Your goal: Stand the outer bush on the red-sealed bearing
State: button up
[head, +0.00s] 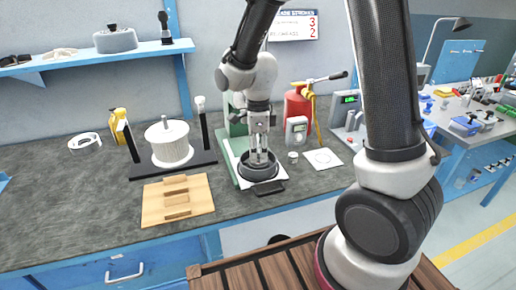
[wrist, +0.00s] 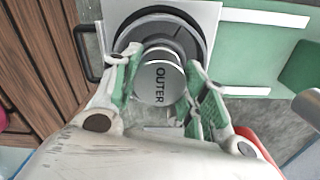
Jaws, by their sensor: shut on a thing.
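The outer bush (wrist: 160,84) is a silvery cylinder with OUTER written on its top face. My gripper (wrist: 165,90) is shut on it, with a green-padded finger on either side. In the head view my gripper (head: 259,158) points down over a dark round ring-shaped part (head: 259,172), and the bush is too small to make out there. In the wrist view the bush lies over the middle of this dark part (wrist: 206,42). No red seal shows; the bush and my fingers cover the centre. I cannot tell whether the bush touches what lies beneath.
The dark part sits on a white plate by a green press-like stand (head: 236,125). A small pale cylinder (head: 293,157) and a white card (head: 323,158) lie to the right. A wooden block tray (head: 155,204) and a white-wound spool (head: 169,147) stand left.

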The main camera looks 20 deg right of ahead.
aim_at(258, 148)
jog(key=shift+f, duration=0.25)
jog(key=o, duration=1.2)
jog(key=shift+c, duration=0.2)
notch_tip(258, 148, up, 12)
jog(key=r, duration=0.1)
jog(key=s+d+r+n+t, duration=0.2)
jog(key=s+d+r+n, duration=0.2)
jog(key=s+d+n, duration=0.3)
jog(key=s+d+r+n+t, duration=0.2)
jog(key=s+d+r+n, duration=0.2)
jog(key=s+d+n, duration=0.4)
jog(key=s+n, duration=0.4)
jog(key=n, duration=0.2)
